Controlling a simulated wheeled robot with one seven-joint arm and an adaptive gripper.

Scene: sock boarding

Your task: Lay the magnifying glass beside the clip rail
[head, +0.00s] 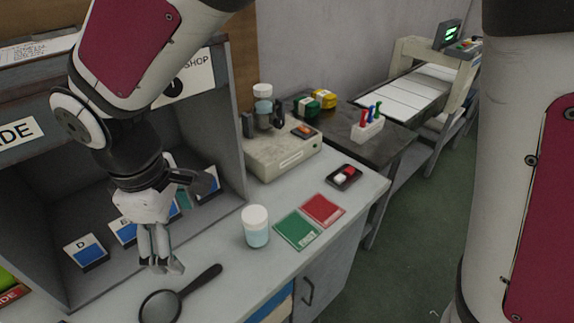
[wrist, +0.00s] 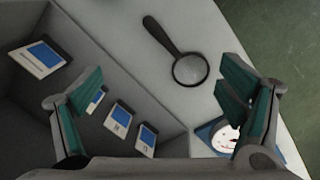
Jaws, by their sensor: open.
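The magnifying glass (head: 160,306) lies flat on the grey counter, its round lens near the bottom edge of the head view and its black handle pointing up and right. It also shows in the wrist view (wrist: 190,69), top middle, with nothing touching it. My gripper (head: 161,267) is above the counter, close to the glass in the head view. In the wrist view its teal-padded fingers (wrist: 160,88) are wide apart with nothing between them. I cannot surely identify the clip rail; a small white holder with red, blue and green upright pieces (head: 368,129) stands on the dark far table.
A grey open cubby (head: 228,150) holding blue-and-white cards stands left. A white-lidded jar (head: 256,228), a green card (head: 297,230), a red card (head: 323,210) and a small dark tray (head: 344,177) occupy the counter. A round dial (wrist: 222,138) shows near my right finger.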

